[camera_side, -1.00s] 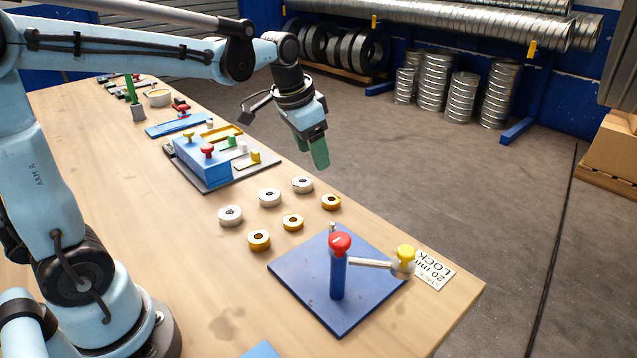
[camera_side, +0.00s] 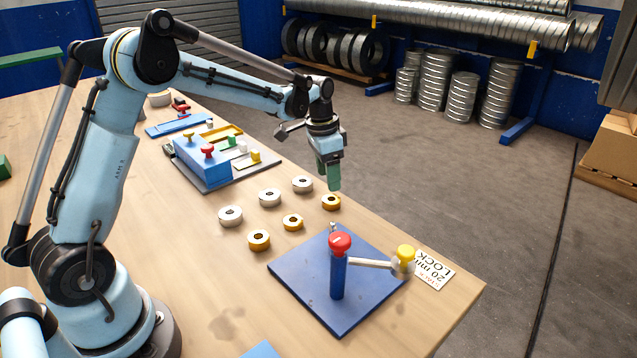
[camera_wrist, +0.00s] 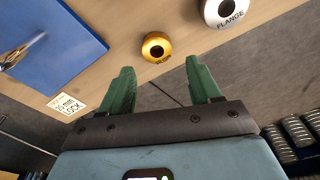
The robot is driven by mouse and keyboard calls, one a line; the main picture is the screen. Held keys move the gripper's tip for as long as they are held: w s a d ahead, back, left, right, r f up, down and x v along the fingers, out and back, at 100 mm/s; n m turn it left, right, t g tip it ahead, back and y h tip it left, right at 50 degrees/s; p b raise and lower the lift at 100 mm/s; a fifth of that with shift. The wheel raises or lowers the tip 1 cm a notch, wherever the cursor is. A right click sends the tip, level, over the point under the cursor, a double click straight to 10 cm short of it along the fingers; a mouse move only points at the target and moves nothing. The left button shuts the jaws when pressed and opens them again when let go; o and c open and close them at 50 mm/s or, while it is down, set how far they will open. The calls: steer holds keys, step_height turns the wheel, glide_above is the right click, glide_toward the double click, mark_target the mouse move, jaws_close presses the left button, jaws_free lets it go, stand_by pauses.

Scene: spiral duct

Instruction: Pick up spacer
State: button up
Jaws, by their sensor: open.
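Several gold rings lie on the wooden table; their small lettering is too blurred to read, so I take them for spacers. The nearest spacer (camera_side: 331,202) lies flat near the table's far edge. It also shows in the wrist view (camera_wrist: 157,47), just beyond the fingertips and between their lines. Two more gold rings, a middle one (camera_side: 293,222) and a front one (camera_side: 259,240), lie to its left. My gripper (camera_side: 333,187) points down just above the nearest spacer. Its green fingers are apart and empty in the wrist view (camera_wrist: 160,76).
A blue plate (camera_side: 300,283) with a red-topped post and yellow-knobbed lever stands in front. A blue block fixture (camera_side: 203,160) stands at the left. The table edge is close.

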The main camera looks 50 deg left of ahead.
mark_target(331, 202)
steer(key=shift+w+d+f, duration=0.1)
steer(key=shift+w+f, duration=0.05)
steer(key=shift+f, duration=1.4)
steer(key=shift+w+f, duration=0.15)
steer(key=shift+f, duration=1.35)
steer(key=c, duration=1)
